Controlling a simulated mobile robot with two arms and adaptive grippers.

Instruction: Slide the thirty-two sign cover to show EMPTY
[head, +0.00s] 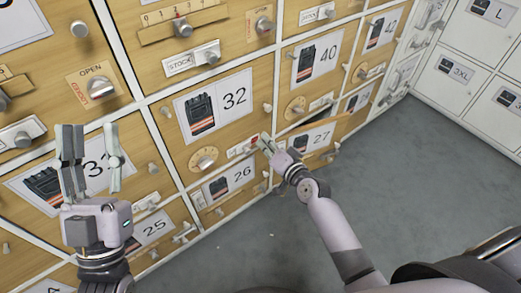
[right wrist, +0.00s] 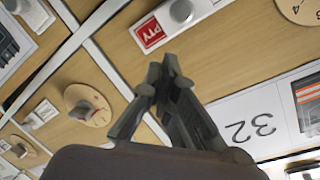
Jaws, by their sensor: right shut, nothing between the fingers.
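The thirty-two door carries a label (head: 235,97) with a picture of a dark garment; the label shows upside down in the right wrist view (right wrist: 250,127). Its sign (head: 240,150) is below the label, to the right of a round dial (head: 203,158). My left gripper (head: 93,160) is open and empty before the thirty-one area.
Door 27 (head: 318,136) stands partly open beside my right gripper. Other doors carry knobs, dials and sliding covers, such as a STOCK sign (head: 192,59) above. White lockers (head: 470,50) stand at the right. The grey floor (head: 420,170) is clear.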

